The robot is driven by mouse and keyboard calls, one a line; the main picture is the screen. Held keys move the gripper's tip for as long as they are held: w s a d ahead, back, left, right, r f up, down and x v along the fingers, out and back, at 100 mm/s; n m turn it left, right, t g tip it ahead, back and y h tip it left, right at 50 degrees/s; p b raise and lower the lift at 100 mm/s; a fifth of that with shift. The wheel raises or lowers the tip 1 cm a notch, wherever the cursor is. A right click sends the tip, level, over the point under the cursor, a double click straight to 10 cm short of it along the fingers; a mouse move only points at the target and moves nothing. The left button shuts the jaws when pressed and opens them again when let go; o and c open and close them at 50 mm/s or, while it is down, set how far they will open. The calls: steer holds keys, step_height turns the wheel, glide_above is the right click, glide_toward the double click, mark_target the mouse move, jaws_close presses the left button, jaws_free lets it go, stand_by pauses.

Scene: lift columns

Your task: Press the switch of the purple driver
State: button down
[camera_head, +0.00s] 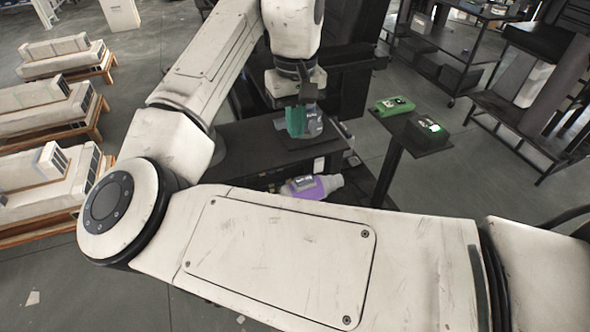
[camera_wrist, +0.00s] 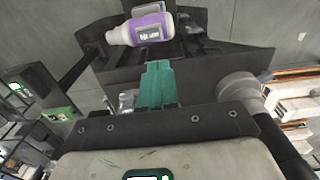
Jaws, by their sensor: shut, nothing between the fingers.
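The purple driver (camera_head: 318,188) is a white and purple bottle-shaped body with a label, lying on its side on the dark bench. It also shows near the top of the wrist view (camera_wrist: 147,33). My gripper (camera_head: 296,122) has teal fingers, shut together with nothing between them. It is above the bench, higher up in the head view than the purple driver and apart from it. In the wrist view the fingertips (camera_wrist: 157,68) point toward the driver with a gap between. I cannot make out the driver's switch.
A grey labelled object (camera_head: 314,122) is right behind my fingers on the dark bench (camera_head: 240,140). Stacked units on wooden pallets (camera_head: 60,100) fill the left. Dark shelving stands at the right.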

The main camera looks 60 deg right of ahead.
mark_target(296, 182)
step_height(296, 182, down, 14)
steer(key=shift+f, duration=0.1)
stand_by(0.5)
stand_by(0.5)
steer(key=shift+d+p, duration=0.1)
steer(key=shift+p, duration=0.3)
steer(key=shift+s+d+r+p, duration=0.35)
steer(key=shift+d+p, duration=0.15)
steer(key=shift+p, duration=0.15)
steer(key=shift+r+p, duration=0.55)
step_height(296, 182, up, 13)
steer(key=w+a+p, duration=0.1)
steer(key=a, duration=0.1)
steer(key=shift+w+a+f+p, duration=0.15)
steer(key=shift+w+f+p, duration=0.05)
steer(key=shift+p, duration=0.15)
